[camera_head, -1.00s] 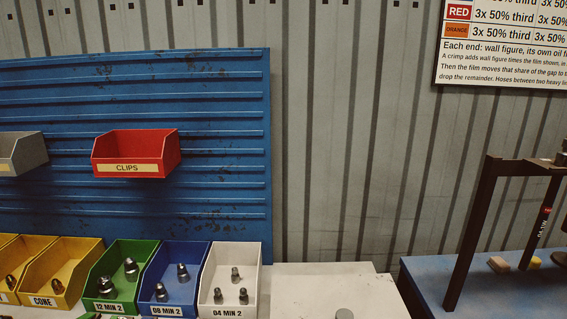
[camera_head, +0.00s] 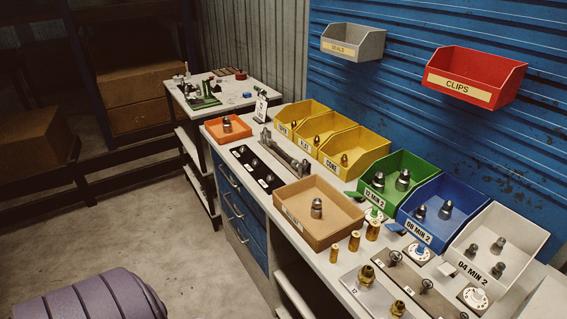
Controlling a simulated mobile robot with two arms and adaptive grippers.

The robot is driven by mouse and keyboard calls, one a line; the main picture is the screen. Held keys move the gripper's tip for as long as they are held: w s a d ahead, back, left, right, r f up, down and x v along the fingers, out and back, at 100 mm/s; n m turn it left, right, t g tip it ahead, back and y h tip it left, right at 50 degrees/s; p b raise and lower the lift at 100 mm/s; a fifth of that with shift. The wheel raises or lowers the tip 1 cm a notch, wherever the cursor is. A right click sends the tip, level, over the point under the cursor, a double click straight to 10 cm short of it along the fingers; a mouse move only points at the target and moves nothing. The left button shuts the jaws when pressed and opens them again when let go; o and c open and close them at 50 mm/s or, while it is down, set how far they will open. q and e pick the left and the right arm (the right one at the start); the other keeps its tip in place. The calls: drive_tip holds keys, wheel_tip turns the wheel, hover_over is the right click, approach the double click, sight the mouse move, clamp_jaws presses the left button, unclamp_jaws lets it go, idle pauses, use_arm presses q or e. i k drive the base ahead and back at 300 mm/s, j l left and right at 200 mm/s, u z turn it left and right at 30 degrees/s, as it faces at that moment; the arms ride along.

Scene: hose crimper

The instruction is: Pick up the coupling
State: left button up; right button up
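Several metal couplings stand in open bins on the bench. Grey ones are in the green bin (camera_head: 401,181), the blue bin (camera_head: 434,218) and the white bin (camera_head: 494,250), whose labels read 12 MIN 2, 08 MIN 2 and 04 MIN 2. A single grey coupling (camera_head: 316,208) stands upright in the tan tray (camera_head: 290,212). I cannot tell which one is the task's coupling. Neither of my grippers is in view.
Brass fittings (camera_head: 367,274) and round dials (camera_head: 475,297) sit along the bench front. A grey bin (camera_head: 352,42) and a red CLIPS bin (camera_head: 475,75) hang on the blue panel. A second table (camera_head: 225,90) stands behind. A purple ribbed object (camera_head: 90,299) is at bottom left.

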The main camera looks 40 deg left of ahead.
sight(317, 208)
drive_tip(key=k+u, duration=0.1)
drive_tip(key=u, duration=0.9)
drive_tip(key=j, duration=0.1)
